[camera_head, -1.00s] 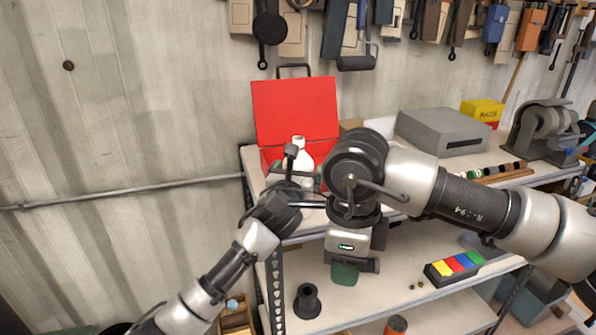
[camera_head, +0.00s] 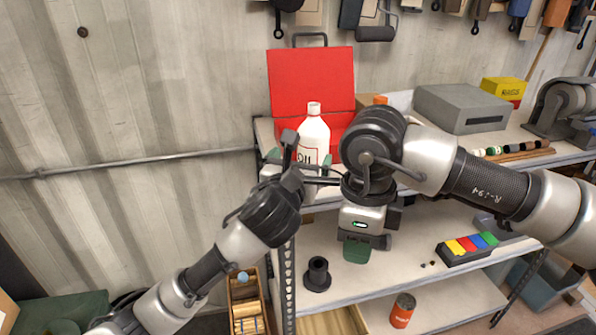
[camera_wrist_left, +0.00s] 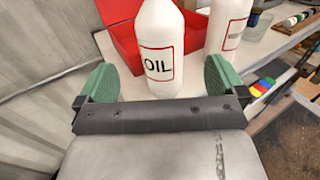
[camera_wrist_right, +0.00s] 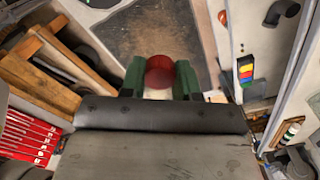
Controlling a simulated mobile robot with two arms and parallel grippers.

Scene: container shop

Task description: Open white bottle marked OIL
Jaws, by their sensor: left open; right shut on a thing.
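The white bottle marked OIL (camera_head: 313,130) stands upright on the bench in front of an open red box (camera_head: 310,80). It also shows in the left wrist view (camera_wrist_left: 158,45), ahead of and between the spread fingers. My left gripper (camera_head: 300,162) is open and empty in front of the bottle; the fingers show apart in the left wrist view (camera_wrist_left: 160,80). My right gripper (camera_head: 357,249) points down in front of the shelf, right of the bottle. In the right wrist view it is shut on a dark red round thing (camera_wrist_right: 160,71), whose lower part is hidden.
A second white labelled bottle (camera_wrist_left: 229,28) stands right of the OIL bottle. A grey box (camera_head: 462,105) and a yellow box (camera_head: 503,88) stand further right.

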